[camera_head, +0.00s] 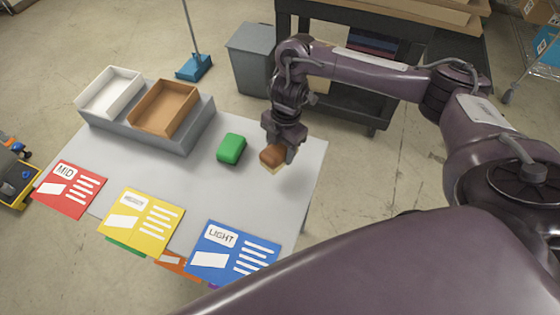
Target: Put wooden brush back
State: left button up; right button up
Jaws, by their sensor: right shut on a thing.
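The wooden brush (271,156) is a small brown block with a pale underside. My right gripper (280,150) is shut on it over the right part of the grey table (190,185). I cannot tell whether the brush touches the table top. A brown tray (150,118) and a white tray (95,108) sit side by side in a grey holder (200,129) at the back left of the table. Both trays look empty. My left gripper is not in view.
A green block (231,149) lies between the brown tray and my right gripper. Red (72,192), yellow (122,229) and blue (218,267) cards line the front edge. A grey bin (250,60) and a dark cart (345,105) stand behind the table.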

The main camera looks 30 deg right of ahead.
jog(key=shift+f+b, duration=0.7)
jog(key=shift+f, duration=1.8)
jog(key=shift+f, duration=0.15)
jog(key=o, duration=0.9)
jog(key=shift+o, duration=0.2)
jog(key=r+p, duration=0.1)
jog(key=r, duration=0.3)
jog(key=d+r+p, duration=0.1)
jog(key=r, duration=0.3)
jog(key=r+p, duration=0.1)
jog(key=r, duration=0.3)
jog(key=shift+w+d+r, duration=0.15)
jog(key=shift+w+d, duration=0.2)
